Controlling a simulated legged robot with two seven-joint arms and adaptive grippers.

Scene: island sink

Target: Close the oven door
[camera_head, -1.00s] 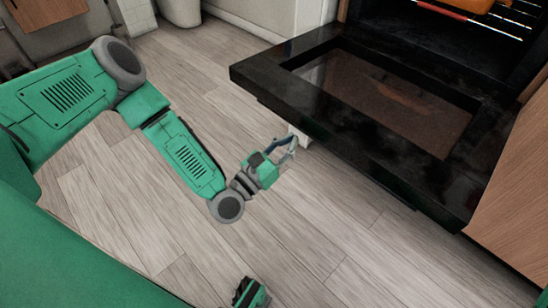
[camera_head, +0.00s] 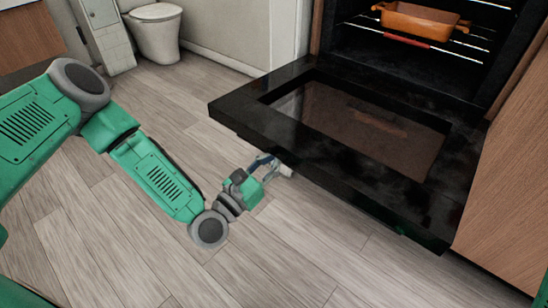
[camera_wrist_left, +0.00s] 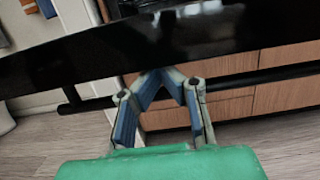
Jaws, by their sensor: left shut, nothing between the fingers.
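The black oven door (camera_head: 410,195) is folded down, lying open and roughly level in front of the oven cavity, with a glass window (camera_head: 355,130) in its middle. My right gripper is not seen.
An orange baking dish (camera_head: 420,22) sits on a rack inside the oven (camera_head: 455,50). A wooden cabinet side (camera_head: 515,200) stands to the right of the door. A white toilet (camera_head: 157,30) is at the back left. The wood floor (camera_head: 310,260) in front is clear.

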